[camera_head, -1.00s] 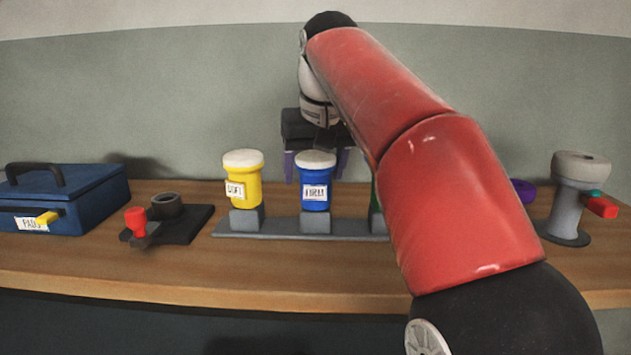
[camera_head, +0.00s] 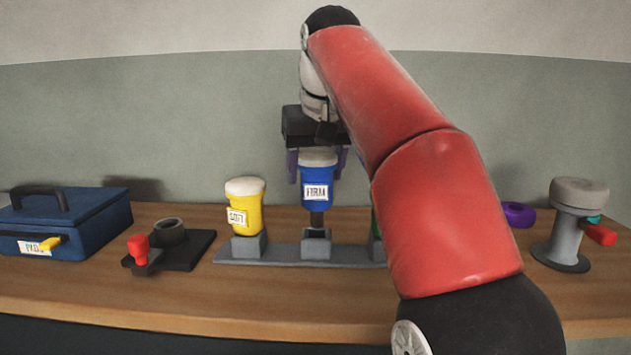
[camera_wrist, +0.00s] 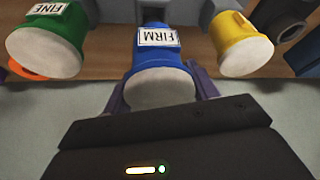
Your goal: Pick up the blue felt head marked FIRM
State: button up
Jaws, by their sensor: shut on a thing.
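The blue felt head marked FIRM (camera_head: 316,192) has a white felt top, and a dark stem shows below it. My gripper (camera_head: 317,170) is shut on it from above, with a purple finger on each side. The head is lifted, its stem just above or still partly in the middle grey socket (camera_head: 316,246) of the rack; I cannot tell which. It is upright. In the wrist view the blue head (camera_wrist: 162,62) sits between the purple fingers (camera_wrist: 160,92), its FIRM label readable.
The yellow head marked SOFT (camera_head: 245,207) stands in the rack's left socket. The green head marked FINE (camera_wrist: 50,40) is mostly behind my arm in the head view. A blue case (camera_head: 75,220), a black fixture with a red knob (camera_head: 172,250) and a grey stand (camera_head: 568,225) flank the rack.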

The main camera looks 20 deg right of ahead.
aim_at(314, 151)
notch_tip(314, 151, up, 4)
jog(key=shift+w+r, duration=0.1)
jog(key=shift+r, duration=0.45)
